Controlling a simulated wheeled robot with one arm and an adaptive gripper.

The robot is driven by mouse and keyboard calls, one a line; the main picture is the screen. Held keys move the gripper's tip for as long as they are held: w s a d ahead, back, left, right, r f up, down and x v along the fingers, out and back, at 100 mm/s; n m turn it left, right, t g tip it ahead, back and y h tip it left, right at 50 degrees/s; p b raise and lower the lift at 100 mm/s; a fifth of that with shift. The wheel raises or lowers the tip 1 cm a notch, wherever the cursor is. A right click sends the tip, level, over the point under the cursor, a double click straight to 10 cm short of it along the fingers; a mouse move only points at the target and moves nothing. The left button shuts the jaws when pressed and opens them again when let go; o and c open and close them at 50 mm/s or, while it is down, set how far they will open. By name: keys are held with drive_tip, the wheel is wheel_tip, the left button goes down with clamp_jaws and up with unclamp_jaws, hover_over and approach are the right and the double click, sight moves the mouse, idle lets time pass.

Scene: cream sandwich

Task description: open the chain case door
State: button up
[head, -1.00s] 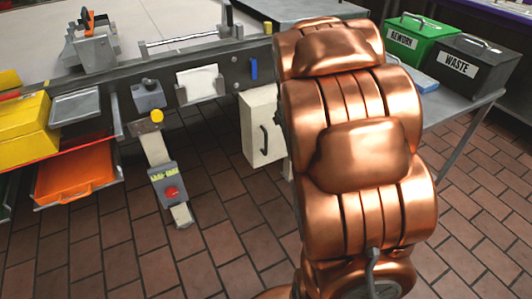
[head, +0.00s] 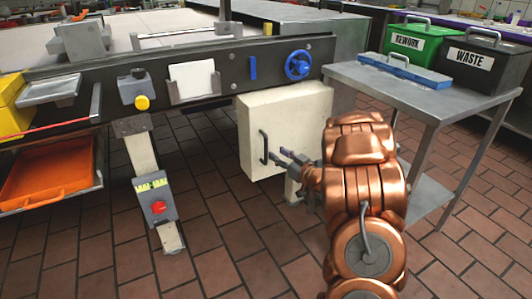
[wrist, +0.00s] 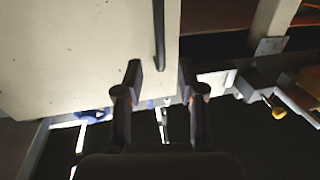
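The chain case (head: 290,125) is a cream box under the machine's edge, and its front door looks shut. A dark vertical bar handle (head: 264,147) is on the left part of its face. My gripper (head: 284,160) is just right of the handle in the head view, its fingers spread and empty. In the wrist view, the handle (wrist: 159,35) runs down from the top edge over the cream door (wrist: 85,50). It lines up with the gap between my open fingers (wrist: 159,72); I cannot tell whether they touch it.
A blue handwheel (head: 298,64) sits above the case. A post with a red button (head: 158,207) stands to the left. A grey side table (head: 425,95) with the rework bin (head: 418,42) and waste bin (head: 482,58) stands right. Brick floor is clear in front.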

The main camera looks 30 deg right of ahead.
drive_tip(key=b, duration=0.2)
hover_over(266, 162)
drive_tip(key=shift+w+d, duration=0.2)
drive_tip(key=shift+w, duration=0.15)
drive_tip(key=shift+c, duration=0.2)
clamp_jaws()
idle(0.4)
